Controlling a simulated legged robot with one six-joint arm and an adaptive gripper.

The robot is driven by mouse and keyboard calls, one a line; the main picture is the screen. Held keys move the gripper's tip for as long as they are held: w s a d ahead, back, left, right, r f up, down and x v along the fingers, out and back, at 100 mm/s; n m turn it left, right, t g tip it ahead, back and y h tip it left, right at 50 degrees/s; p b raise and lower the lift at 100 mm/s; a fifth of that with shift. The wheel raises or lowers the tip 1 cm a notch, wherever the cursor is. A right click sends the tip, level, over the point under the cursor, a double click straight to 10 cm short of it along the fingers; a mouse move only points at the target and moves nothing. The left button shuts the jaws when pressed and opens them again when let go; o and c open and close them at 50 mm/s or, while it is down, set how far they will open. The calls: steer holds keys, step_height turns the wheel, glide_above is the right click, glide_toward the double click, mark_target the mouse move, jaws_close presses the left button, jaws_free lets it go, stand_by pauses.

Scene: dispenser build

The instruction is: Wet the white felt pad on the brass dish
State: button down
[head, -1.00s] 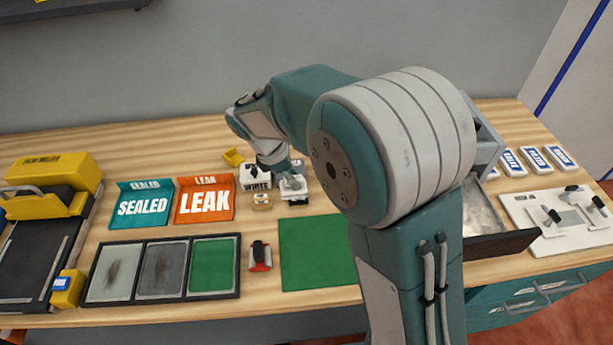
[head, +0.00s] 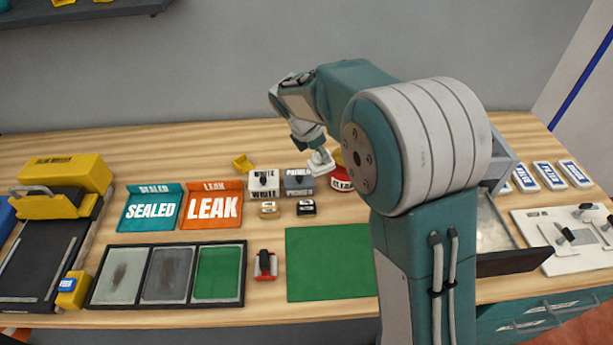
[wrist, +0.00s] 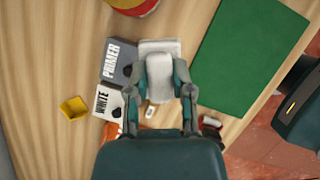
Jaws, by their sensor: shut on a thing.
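My gripper (wrist: 161,92) is shut on a white block with a wider flat white end, the felt pad (wrist: 160,47). In the head view the pad (head: 321,163) hangs from my gripper (head: 316,152), above the bench. A red can (head: 343,184) with a white label stands just right of the pad, partly hidden by my arm. In the wrist view a yellowish rim shows on the red can (wrist: 134,6) at the top edge, apart from the pad. I cannot make out the brass dish clearly.
A grey PRIMER box (head: 299,182) and a WHITE box (head: 263,182) stand left of the can, with small brown (head: 268,210) and black (head: 306,208) blocks before them. A green mat (head: 328,262) lies clear in front. SEALED (head: 150,208) and LEAK (head: 213,206) trays lie left.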

steer(key=w+d+r+n+t+y, duration=0.1)
steer(key=w+d+r+n+t, duration=0.15)
steer(key=w+d+n, duration=0.4)
steer(key=shift+m+g, duration=0.45)
steer(key=shift+m, duration=0.5)
steer(key=shift+x, duration=3.1)
steer(key=shift+f, duration=1.05)
steer(key=shift+r, duration=0.1)
step_height(320, 180, up, 7)
